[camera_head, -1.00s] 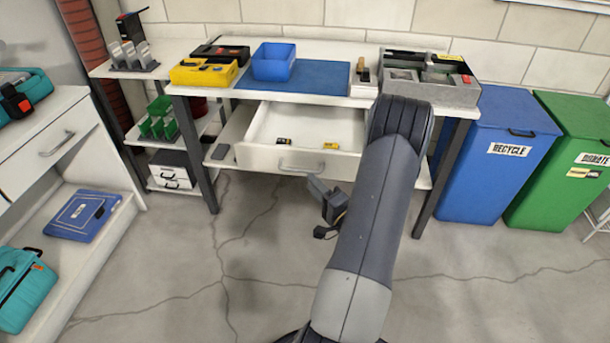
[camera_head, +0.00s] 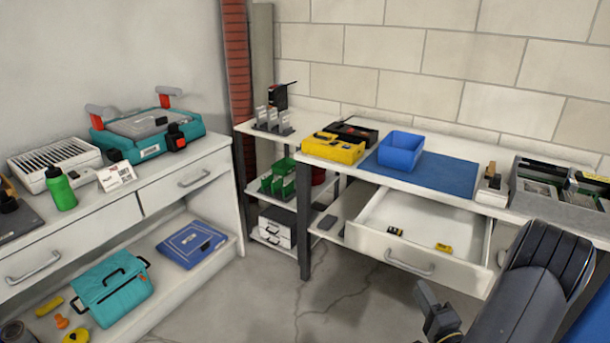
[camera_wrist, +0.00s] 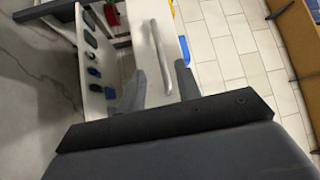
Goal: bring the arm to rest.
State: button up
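My arm (camera_head: 520,290) shows at the lower right of the head view, in front of the workbench. My gripper (camera_head: 436,312) hangs below the front of the open drawer (camera_head: 400,255), partly cut off by the bottom edge. In the wrist view my gripper (camera_wrist: 158,85) has its two fingers apart with nothing between them. A drawer with a long handle (camera_wrist: 162,58) shows beyond the fingers. I cannot tell how far the fingers are from it.
The open drawer holds a few small black and yellow items. A blue bin (camera_head: 401,152) and a yellow case (camera_head: 333,148) stand on the bench. A white cabinet (camera_head: 190,180) with teal toolboxes is at left. Grey floor (camera_head: 270,295) is clear between cabinet and bench.

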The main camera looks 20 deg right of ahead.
aim_at(406, 266)
jog(key=shift+w+d+r, duration=0.15)
jog(key=shift+w+r, duration=0.05)
jog(key=shift+w, duration=1.25)
jog(key=shift+w+d+r, duration=0.1)
jog(key=shift+w+r, duration=0.05)
jog(key=shift+w, duration=1.35)
jog(key=shift+w+d+r, duration=0.15)
jog(key=shift+w+r, duration=0.05)
jog(key=shift+w, duration=1.25)
jog(key=shift+a+r, duration=0.1)
